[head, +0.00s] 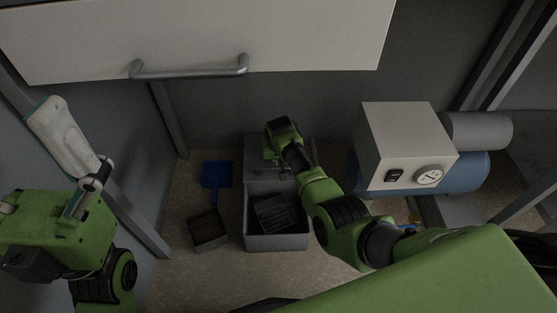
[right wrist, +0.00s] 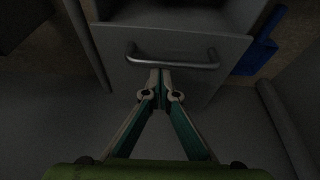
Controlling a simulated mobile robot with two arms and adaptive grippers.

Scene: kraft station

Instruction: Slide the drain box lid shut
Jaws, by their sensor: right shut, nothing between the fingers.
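The grey drain box (head: 276,242) stands on the floor, its near part open with a dark slotted insert (head: 275,213) inside. Its flat grey lid (head: 262,178) lies over the far part. The lid's metal bar handle (right wrist: 172,62) shows clearly in the right wrist view. My right gripper (right wrist: 160,76) is shut and empty, with its fingertips at the handle's far side. I cannot tell whether they touch it. In the head view my right gripper (head: 284,140) is over the lid and hides part of it. My left gripper (head: 82,175) is away at the left, its finger opening unclear.
A blue dustpan (head: 216,173) and a small dark tray (head: 208,230) lie left of the box. A pale box with a dial (head: 405,145) and a blue cylinder (head: 470,172) stand right. A white drawer front with a handle (head: 190,68) overhangs behind.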

